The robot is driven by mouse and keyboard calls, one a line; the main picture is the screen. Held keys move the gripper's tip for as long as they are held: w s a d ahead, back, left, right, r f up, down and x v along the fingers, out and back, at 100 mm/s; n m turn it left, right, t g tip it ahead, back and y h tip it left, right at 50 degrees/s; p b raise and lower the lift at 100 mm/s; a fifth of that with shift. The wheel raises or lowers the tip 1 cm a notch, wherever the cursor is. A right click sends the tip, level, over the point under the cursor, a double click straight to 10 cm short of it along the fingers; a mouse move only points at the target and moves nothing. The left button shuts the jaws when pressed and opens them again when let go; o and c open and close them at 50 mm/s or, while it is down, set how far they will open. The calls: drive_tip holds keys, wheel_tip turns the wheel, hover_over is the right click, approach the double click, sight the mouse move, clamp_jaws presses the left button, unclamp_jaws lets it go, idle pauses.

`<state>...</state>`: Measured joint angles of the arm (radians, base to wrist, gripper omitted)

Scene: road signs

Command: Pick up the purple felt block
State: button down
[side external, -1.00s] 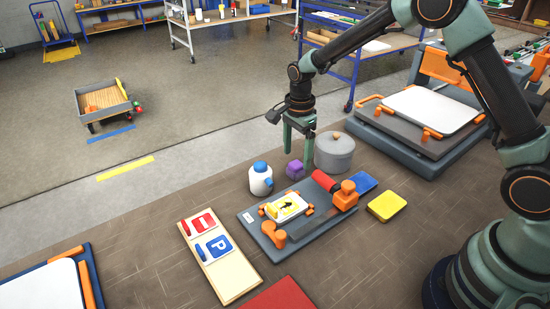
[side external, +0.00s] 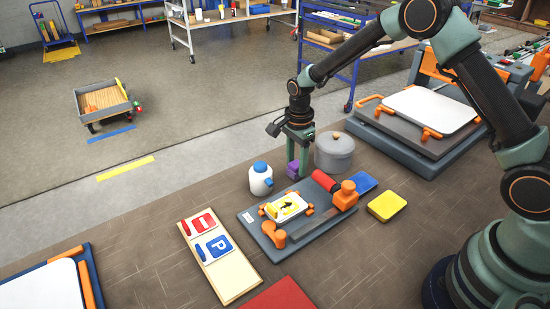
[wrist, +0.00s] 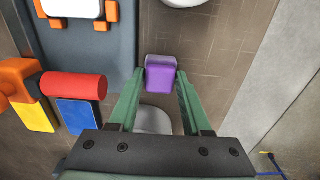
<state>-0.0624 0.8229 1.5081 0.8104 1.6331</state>
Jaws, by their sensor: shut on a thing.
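The purple felt block (wrist: 161,75) sits between the two green fingertips of my gripper (wrist: 160,82) in the wrist view. In the side external view the purple felt block (side external: 292,171) shows only in part, behind and beside the fingers. My gripper (side external: 298,168) points down and is shut on the block at table level. I cannot tell whether the block is clear of the table.
A grey lidded pot (side external: 334,152) stands close on the right of my gripper, and a white bottle with a blue cap (side external: 261,181) on the left. The sign fixture (side external: 257,226) with a red roller (side external: 324,181) lies in front. A yellow pad (side external: 386,206) lies farther right.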

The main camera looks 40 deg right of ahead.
sight(296, 164)
drive_tip(key=shift+r, duration=0.1)
wheel_tip(296, 164, up, 20)
idle(0.5)
drive_tip(key=c, duration=1.2)
unclamp_jaws()
drive_tip(key=c, duration=0.3)
drive_tip(key=s+d+n, duration=0.1)
drive_tip(key=s+n, duration=0.2)
drive_tip(key=n, duration=0.3)
drive_tip(key=s+d+n, duration=0.1)
drive_tip(key=s+n, duration=0.3)
drive_tip(key=n, duration=0.2)
drive_tip(key=s+d+n, duration=0.1)
drive_tip(key=s+n, duration=0.3)
drive_tip(key=n, duration=0.2)
drive_tip(key=shift+s+r, duration=0.15)
drive_tip(key=shift+r, duration=0.2)
drive_tip(key=shift+c, duration=0.2)
